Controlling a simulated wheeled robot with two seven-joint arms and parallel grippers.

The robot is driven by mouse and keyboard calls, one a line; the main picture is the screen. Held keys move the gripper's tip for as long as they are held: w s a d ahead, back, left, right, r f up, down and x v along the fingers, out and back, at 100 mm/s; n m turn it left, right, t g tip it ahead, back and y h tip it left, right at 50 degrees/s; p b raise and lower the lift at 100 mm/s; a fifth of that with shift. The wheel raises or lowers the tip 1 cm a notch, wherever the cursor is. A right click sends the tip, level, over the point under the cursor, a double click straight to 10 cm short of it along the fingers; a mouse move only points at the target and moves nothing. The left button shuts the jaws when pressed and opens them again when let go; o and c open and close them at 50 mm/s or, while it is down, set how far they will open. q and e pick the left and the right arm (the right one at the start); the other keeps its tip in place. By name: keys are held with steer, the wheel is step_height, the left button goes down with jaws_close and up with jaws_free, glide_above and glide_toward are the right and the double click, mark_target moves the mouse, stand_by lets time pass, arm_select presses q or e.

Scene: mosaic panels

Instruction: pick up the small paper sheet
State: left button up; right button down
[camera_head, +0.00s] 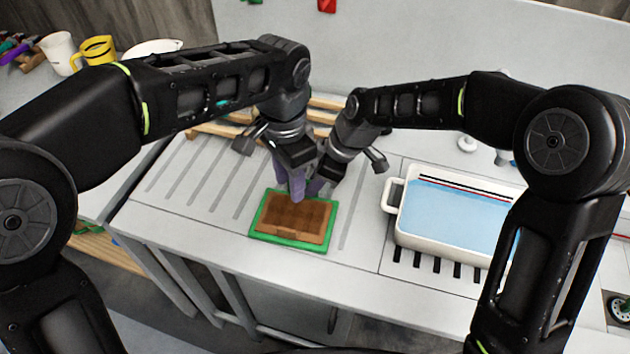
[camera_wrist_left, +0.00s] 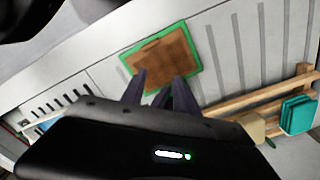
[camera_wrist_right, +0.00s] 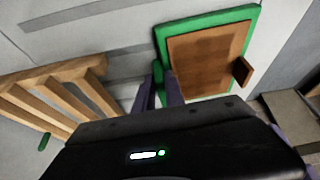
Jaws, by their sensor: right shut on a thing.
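No white paper sheet shows clearly in any view. A green-rimmed tray (camera_head: 253,233) with a flat brown panel (camera_head: 300,213) lies on the worktop; both also show in the left wrist view (camera_wrist_left: 165,60) and right wrist view (camera_wrist_right: 208,58). My left gripper (camera_head: 296,188) has its fingers spread in the left wrist view (camera_wrist_left: 160,92), at the tray's edge with nothing seen between them. My right gripper (camera_head: 315,186) is beside it at the tray's far edge. In the right wrist view its fingers (camera_wrist_right: 162,88) close on something green; I cannot tell if it is the tray rim.
A white basin with blue inside (camera_head: 450,212) stands at right. Wooden slats (camera_head: 225,128) lie behind my grippers. A white mug (camera_head: 60,52) and a yellow mug (camera_head: 97,50) stand at back left. The grooved worktop left of the tray is clear.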

arm_select(q)
steer(key=shift+c, duration=0.3)
steer(key=shift+s+a+r, duration=0.1)
steer(key=shift+r, duration=0.35)
steer(key=shift+s+a+r+m, duration=0.2)
steer(key=shift+s+m, duration=0.5)
steer(key=shift+m, duration=0.95)
steer(key=shift+s+a+r+m, duration=0.1)
steer(key=shift+s+r+m, duration=0.45)
steer(key=shift+m, duration=1.15)
steer(key=shift+s+a+r+m, duration=0.1)
steer(key=shift+s+m, duration=0.75)
steer(key=shift+m, duration=0.8)
steer(key=shift+f, duration=0.1)
glide_above(288, 230)
steer(key=shift+f, duration=3.4)
